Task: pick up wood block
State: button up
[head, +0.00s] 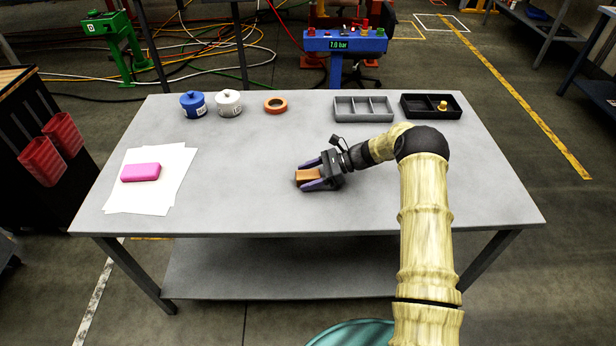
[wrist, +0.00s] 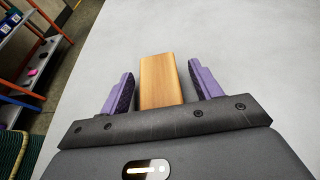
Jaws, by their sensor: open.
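The wood block (head: 307,175) is a small light-brown block on the middle of the grey table, and its near end is partly hidden by my gripper in the head view. My gripper (head: 308,174) is open, with its two purple fingers on either side of the block. In the wrist view the wood block (wrist: 160,80) stands lengthwise between the fingers of my gripper (wrist: 158,85). A gap shows on both sides, wider on the right, so the fingers look apart from it.
The grey table (head: 240,200) has free room around the block. A pink block (head: 141,172) lies on white paper (head: 150,200) at left. A blue pot (head: 193,104), a white pot (head: 228,103), an orange ring (head: 275,105), a grey tray (head: 363,116) and a black tray (head: 420,113) line the back.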

aim_at(308, 174)
jog(key=shift+a, duration=0.1)
dwell(0.4)
jog(key=c, duration=1.1)
notch_tip(308, 174, up, 10)
jog(key=shift+f, duration=0.1)
